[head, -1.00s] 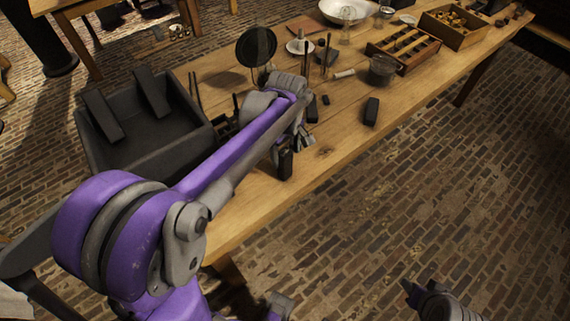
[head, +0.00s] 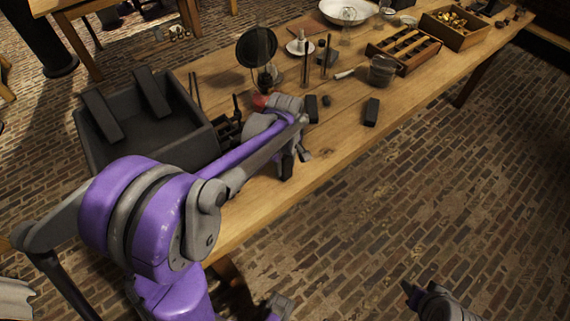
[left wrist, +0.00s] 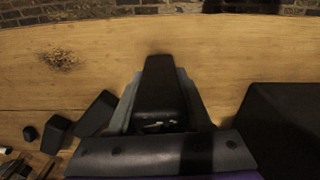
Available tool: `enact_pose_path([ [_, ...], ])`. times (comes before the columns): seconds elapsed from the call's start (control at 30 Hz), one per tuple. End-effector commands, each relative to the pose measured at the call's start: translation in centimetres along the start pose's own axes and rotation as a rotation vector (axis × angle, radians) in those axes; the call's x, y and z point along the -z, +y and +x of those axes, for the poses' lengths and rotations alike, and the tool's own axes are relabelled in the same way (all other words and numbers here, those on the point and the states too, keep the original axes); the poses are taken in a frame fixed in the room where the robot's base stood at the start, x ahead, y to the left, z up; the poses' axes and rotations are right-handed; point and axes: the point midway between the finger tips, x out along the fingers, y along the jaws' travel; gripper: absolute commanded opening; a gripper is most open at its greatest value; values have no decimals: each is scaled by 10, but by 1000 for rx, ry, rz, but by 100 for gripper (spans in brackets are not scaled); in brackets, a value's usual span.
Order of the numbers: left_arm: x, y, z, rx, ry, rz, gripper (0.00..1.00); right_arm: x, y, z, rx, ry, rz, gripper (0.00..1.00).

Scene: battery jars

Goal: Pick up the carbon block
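A long black block (left wrist: 160,88) lies between the two grey fingers of my left gripper (left wrist: 162,82) in the left wrist view. The fingers flank it closely; I cannot tell if they press on it. In the head view my left gripper (head: 292,158) is low over the near part of the wooden table, with a dark block (head: 285,170) at it. Other black blocks lie farther along the table, one (head: 371,112) to the right and one (head: 311,107) just behind the gripper. My right gripper (head: 412,292) is at the bottom, over the floor, its fingers unclear.
A round black disc on a stand (head: 256,47), dark upright rods (head: 305,65), a glass jar (head: 382,70) and wooden trays (head: 404,66) stand behind. The near right tabletop is fairly clear.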

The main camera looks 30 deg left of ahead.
Motion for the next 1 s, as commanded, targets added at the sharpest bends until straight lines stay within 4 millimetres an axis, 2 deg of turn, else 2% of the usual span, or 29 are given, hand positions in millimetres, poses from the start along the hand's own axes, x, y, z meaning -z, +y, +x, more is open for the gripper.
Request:
enact_pose_path([
  [0.03, 0, 0, 0, 0, 0, 0, 29, 0, 0, 0, 0, 0, 0, 50],
  [0.2, 0, 0, 0, 0, 0, 0, 0, 0, 0, 0, 0, 0, 0, 50],
  [0.53, 0, 0, -1, 0, 0, 0, 0, 0, 0, 0, 0, 0, 0, 50],
  [0.63, 0, 0, -7, 0, 0, 0, 0, 0, 0, -1, 0, 0, 0, 50],
  [0.77, 0, 0, -28, -1, 0, 0, 0, 2, 0, -3, 0, 1, 0, 50],
  [1.0, 0, 0, -76, 0, 0, 0, 0, 5, 0, -7, 0, 3, 0, 50],
])
